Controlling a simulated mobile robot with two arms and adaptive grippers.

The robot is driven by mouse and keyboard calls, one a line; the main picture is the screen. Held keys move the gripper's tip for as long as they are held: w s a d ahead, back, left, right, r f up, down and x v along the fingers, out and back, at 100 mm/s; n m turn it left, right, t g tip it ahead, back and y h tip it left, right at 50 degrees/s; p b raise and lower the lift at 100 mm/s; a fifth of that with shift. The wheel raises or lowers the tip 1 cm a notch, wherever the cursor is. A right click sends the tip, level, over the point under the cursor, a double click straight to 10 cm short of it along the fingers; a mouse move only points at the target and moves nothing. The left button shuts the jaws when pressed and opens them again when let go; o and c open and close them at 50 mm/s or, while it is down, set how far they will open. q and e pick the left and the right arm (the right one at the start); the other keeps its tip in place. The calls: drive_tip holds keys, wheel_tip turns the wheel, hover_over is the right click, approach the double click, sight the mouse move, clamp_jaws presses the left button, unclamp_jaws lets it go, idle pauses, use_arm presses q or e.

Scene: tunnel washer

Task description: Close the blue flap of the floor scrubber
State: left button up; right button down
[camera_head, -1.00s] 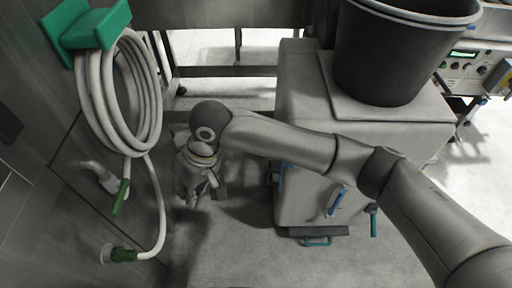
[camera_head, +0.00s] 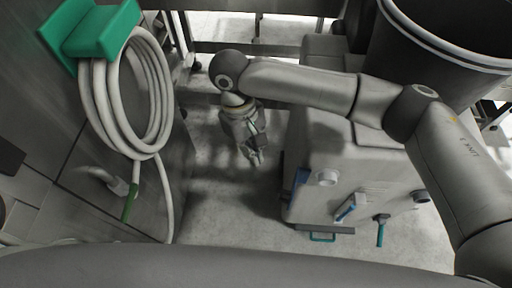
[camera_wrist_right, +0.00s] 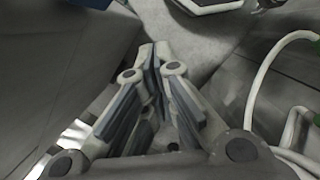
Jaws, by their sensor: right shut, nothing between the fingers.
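The floor scrubber (camera_head: 345,165) is the grey boxy machine right of centre in the head view. A blue part (camera_head: 301,178) on its left edge looks like the flap; its angle is hard to tell. A second blue piece (camera_head: 350,207) sticks out of the side facing me. My right gripper (camera_head: 257,160) hangs left of the scrubber, pointing down, with a gap to the blue part. It is shut and empty; its fingertips meet in the right wrist view (camera_wrist_right: 152,55). My left gripper is not in view.
A large dark bucket (camera_head: 440,50) stands on the scrubber. A coiled white hose (camera_head: 150,95) hangs from a green holder (camera_head: 95,33) on the left wall. Bare floor (camera_head: 225,210) lies between the wall and the scrubber. A teal handle (camera_head: 381,230) sticks out low on the scrubber.

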drive_tip(key=s+d+f+p, duration=0.1)
drive_tip(key=s+d+f, duration=0.2)
drive_tip(key=f, duration=0.4)
drive_tip(key=shift+s+d+f+p, duration=0.15)
drive_tip(key=shift+s+d+p, duration=0.2)
drive_tip(key=shift+d, duration=0.25)
